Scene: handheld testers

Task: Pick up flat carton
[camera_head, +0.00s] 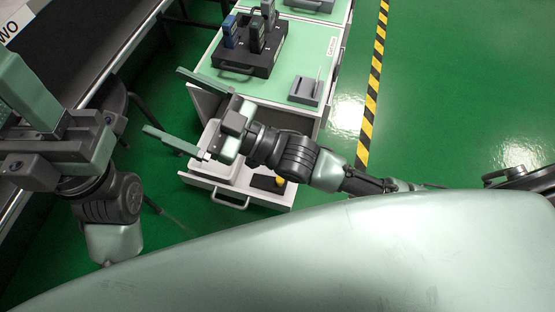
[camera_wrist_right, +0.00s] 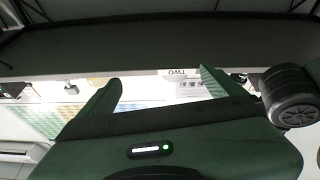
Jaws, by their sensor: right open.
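I cannot make out a flat carton for certain in either view. My right gripper (camera_head: 164,99) is open, its two pale green fingers spread wide and pointing left, with nothing between them. It hangs above the floor gap between the dark conveyor and the workbench. In the right wrist view the same gripper (camera_wrist_right: 160,76) shows its fingers apart and empty. My left gripper (camera_head: 62,140) is at the left edge over the conveyor side. Its fingertips are not clear and I see nothing held. A pale item in the open drawer (camera_head: 237,199) is partly hidden by my right gripper.
The workbench (camera_head: 310,45) holds a black tray (camera_head: 236,66) with handheld testers and a grey stand (camera_head: 305,91). The conveyor (camera_head: 75,45) runs along the left. Green floor (camera_head: 455,90) is free at right.

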